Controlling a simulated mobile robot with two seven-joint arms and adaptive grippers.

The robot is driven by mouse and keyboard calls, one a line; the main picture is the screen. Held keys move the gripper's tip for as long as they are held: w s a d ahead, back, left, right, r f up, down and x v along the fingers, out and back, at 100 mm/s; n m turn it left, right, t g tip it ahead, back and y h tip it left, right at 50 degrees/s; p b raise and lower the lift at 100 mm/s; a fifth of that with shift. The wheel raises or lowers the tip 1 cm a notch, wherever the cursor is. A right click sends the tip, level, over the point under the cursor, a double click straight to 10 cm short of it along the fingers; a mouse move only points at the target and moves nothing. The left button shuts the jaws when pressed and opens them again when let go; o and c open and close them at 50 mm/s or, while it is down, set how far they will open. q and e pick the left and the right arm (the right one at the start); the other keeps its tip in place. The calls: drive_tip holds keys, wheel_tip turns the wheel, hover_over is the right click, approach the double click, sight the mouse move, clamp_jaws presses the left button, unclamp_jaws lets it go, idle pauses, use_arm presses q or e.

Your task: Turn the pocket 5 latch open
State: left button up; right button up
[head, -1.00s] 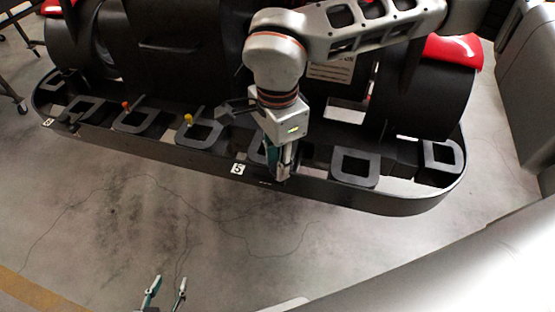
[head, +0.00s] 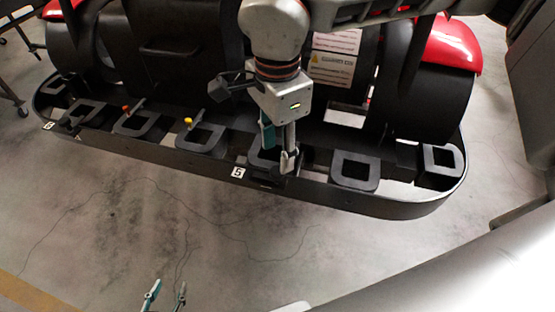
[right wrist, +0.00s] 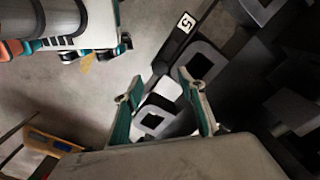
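My right gripper (head: 278,150) is over pocket 5 (head: 256,161), at the front rim beside the white "5" label (head: 238,173). In the right wrist view its two fingers (right wrist: 158,85) stand apart with nothing held between them. The "5" label (right wrist: 187,22) also shows there, with one square-holed pocket (right wrist: 201,62) beside it and another (right wrist: 154,122) seen between the fingers. I cannot make out the pocket 5 latch clearly; the right gripper covers part of that pocket in the head view. My left gripper (head: 165,292) is open and empty, low over the floor.
Pockets to the left carry an orange-tipped latch (head: 126,108) and a yellow-tipped one (head: 188,121). Another pocket (head: 355,170) lies to the right. The black curved rim (head: 340,202) borders them. The concrete floor (head: 120,220) in front is clear.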

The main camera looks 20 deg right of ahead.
sight(278, 171)
wheel_tip(278, 171, up, 7)
drive_tip(key=shift+f, duration=0.2)
drive_tip(key=shift+s, duration=0.1)
idle(0.5)
